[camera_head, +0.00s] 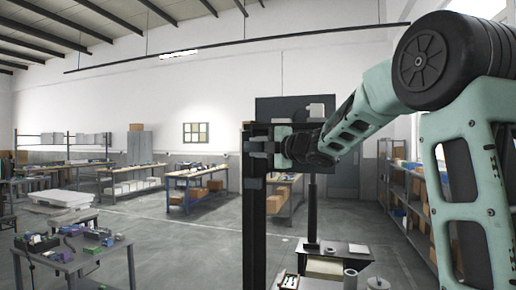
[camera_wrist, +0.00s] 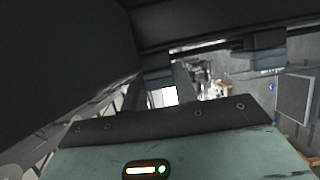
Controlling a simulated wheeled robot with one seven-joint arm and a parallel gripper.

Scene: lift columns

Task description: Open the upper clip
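A tall dark lift column (camera_head: 254,215) stands in the middle of the head view. A small grey fitting (camera_head: 261,147) sits near its top and may be the upper clip; its latch state is too small to read. My mint-green arm reaches in from the right, and my gripper (camera_head: 276,146) is right at this fitting. Whether they touch cannot be told. The wrist view shows the mint body of my gripper along the bottom and large dark surfaces at the upper left and top.
A dark panel (camera_head: 290,107) stands behind the column top. A small dark table (camera_head: 335,250) with a white roll is at the lower right. A table with tools (camera_head: 70,255) is at the lower left. Workbenches (camera_head: 195,185) line the back, and shelves (camera_head: 405,190) stand right.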

